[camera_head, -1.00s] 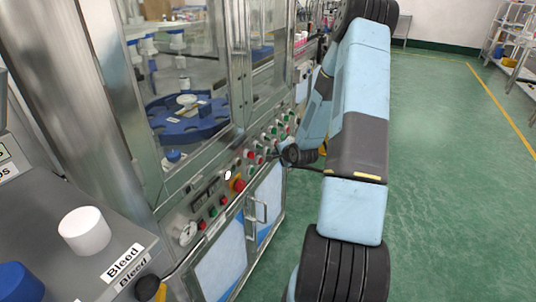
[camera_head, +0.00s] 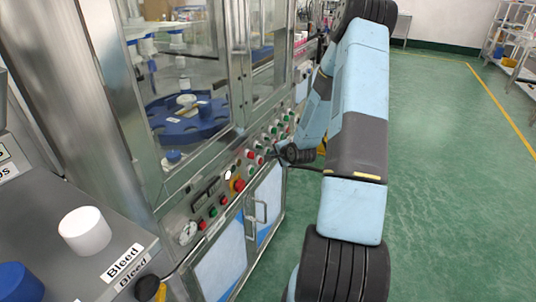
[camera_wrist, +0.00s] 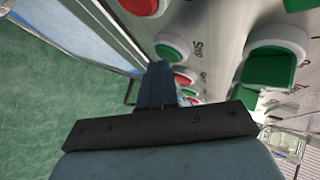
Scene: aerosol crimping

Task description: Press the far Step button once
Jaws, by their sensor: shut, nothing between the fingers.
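The control panel (camera_head: 212,196) on the front of the steel machine carries rows of red and green buttons. In the wrist view, a green button (camera_wrist: 174,46) in a white ring has a small upside-down label beside it, too blurred to read for sure. Red buttons (camera_wrist: 185,75) lie beyond it, close to the fingers, and a large green button (camera_wrist: 268,70) is at the right. My gripper (camera_wrist: 156,78) is shut and empty, with its fingertips close to the panel face; contact cannot be told. In the head view, my gripper (camera_head: 274,158) is beside the panel's right part. Which button is the far Step is unclear.
A red emergency knob (camera_head: 238,185) sticks out of the panel. Cabinet doors with steel handles (camera_head: 256,212) are below. Glass guards enclose a blue turntable (camera_head: 190,122). A grey unit marked Bleed (camera_head: 50,190) stands at near left. Green floor is open at right.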

